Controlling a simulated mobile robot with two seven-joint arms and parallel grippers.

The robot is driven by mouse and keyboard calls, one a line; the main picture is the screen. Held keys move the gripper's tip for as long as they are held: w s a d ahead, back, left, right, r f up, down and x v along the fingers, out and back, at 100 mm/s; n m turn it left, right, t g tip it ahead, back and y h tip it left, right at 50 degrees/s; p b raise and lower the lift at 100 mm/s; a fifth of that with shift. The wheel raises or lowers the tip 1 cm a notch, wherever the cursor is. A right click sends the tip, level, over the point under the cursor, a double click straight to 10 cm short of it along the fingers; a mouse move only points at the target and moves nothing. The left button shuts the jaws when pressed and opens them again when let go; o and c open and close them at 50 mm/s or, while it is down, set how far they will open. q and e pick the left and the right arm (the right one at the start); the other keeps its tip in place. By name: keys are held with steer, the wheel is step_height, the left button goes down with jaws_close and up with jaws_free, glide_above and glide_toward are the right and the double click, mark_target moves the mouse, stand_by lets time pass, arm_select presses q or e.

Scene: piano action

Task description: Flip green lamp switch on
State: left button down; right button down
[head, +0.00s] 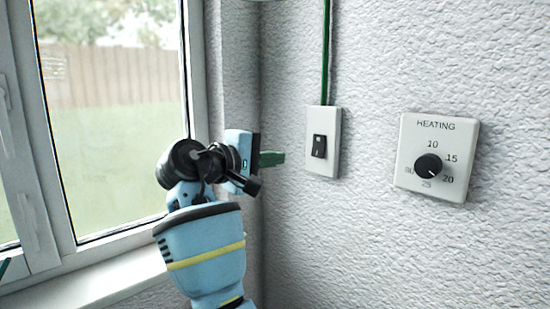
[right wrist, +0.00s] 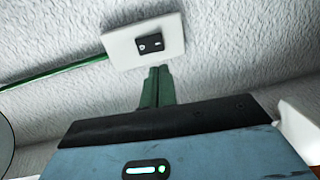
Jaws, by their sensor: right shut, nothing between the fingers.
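The lamp switch (head: 319,146) is a black rocker on a white wall plate (head: 323,165), with a green cable (head: 326,50) running up from it in the head view. In the right wrist view the rocker (right wrist: 150,43) and its plate (right wrist: 120,46) are at the top, with the green cable (right wrist: 50,74) going left. My right gripper (head: 283,158) is shut and empty, its green fingers just left of the plate in the head view. In the right wrist view the fingertips (right wrist: 160,70) are just below the plate, apparently apart from the rocker.
A white heating dial plate (head: 408,165) with a black knob (head: 428,165) is on the wall to the right of the switch. A window (head: 110,110) with a white frame and sill is on the left. The wall between the plates is bare.

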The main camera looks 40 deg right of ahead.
mark_target(317, 155)
arm_select(q)
steer(key=shift+w+r+p, duration=0.25)
steer(key=shift+r+p, duration=0.25)
steer(key=shift+r, duration=0.05)
arm_select(e)
steer(key=d, duration=0.3)
steer(key=d+f, duration=0.1)
steer(key=d, duration=0.3)
steer(key=w+d, duration=0.1)
steer(key=d, duration=0.3)
steer(key=shift+f, duration=0.2)
steer(key=shift+d, duration=0.1)
steer(key=shift+d+h, duration=0.2)
steer(key=shift+h, duration=0.1)
arm_select(q)
steer(key=shift+w+r, duration=0.15)
arm_select(e)
steer(key=shift+f, duration=0.1)
arm_select(q)
steer(key=shift+a+r, duration=0.1)
steer(key=shift+a, duration=0.05)
